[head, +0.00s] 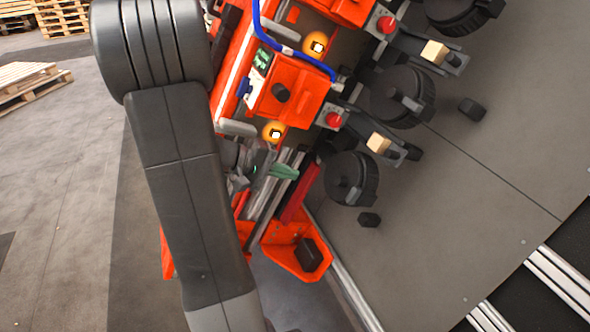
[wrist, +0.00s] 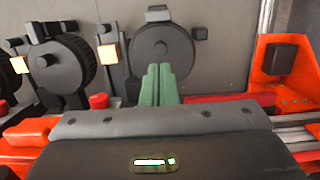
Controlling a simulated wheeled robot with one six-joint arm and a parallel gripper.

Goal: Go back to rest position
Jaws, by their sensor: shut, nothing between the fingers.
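My gripper shows in the wrist view with its two green fingers (wrist: 162,84) pressed together and nothing between them. In the head view the green fingertips (head: 283,171) show just right of my dark arm, above metal rails and beside the orange machinery. The arm hides part of the gripper there. The fingers point toward a black round wheel (wrist: 163,52) on the grey panel, and they overlap its lower edge in the wrist view. I cannot tell whether they touch anything.
An orange control box (head: 286,92) with a knob and a blue hose (head: 260,25) sits close above the gripper. Black wheels (head: 402,96) and beige blocks (head: 378,143) line the grey panel. An orange bracket (head: 285,256) lies below. Wooden pallets (head: 28,82) stand on open floor at left.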

